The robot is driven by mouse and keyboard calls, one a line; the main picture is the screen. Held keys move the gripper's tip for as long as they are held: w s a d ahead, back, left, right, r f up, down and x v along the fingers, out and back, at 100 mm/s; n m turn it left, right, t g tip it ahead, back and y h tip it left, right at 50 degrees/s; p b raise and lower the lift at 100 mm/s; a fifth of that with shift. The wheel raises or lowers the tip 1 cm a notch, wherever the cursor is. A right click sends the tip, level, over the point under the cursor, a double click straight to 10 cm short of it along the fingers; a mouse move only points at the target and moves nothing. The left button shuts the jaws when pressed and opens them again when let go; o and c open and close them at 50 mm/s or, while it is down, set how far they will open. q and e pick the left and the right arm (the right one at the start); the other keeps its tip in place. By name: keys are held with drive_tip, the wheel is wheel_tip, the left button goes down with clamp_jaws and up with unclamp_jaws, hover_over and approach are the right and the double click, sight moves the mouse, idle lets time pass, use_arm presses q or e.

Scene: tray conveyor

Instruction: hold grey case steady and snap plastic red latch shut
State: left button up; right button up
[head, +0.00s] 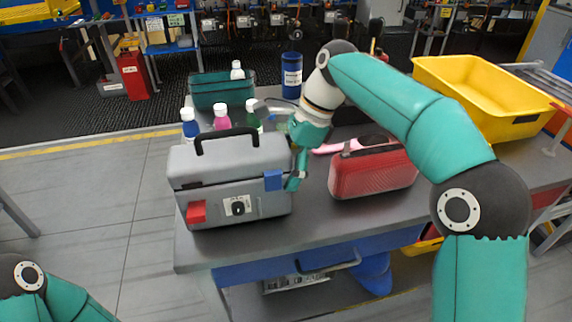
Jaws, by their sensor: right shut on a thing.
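The grey case (222,160) stands upright on the grey table at the left, its black handle (227,135) on top. The red latch (196,212) is low on the left of its front, below the lid seam, and appears swung outward. A blue latch (273,180) lies flat across the seam at the right of the front. My right gripper (282,146) is shut on the right end of the grey case; one finger shows at the front right corner, the other is partly hidden behind the case. My left gripper is out of view; only part of my left arm shows at bottom left.
A red case (374,172) stands just right of the grey case, with a pink item behind it. Several bottles, a teal bin (222,92) and a blue canister (291,76) stand behind. A yellow bin (480,97) is at right.

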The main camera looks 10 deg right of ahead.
drive_tip(key=shift+f, duration=0.25)
idle(0.3)
drive_tip(key=o, duration=1.6)
drive_tip(key=c, duration=1.6)
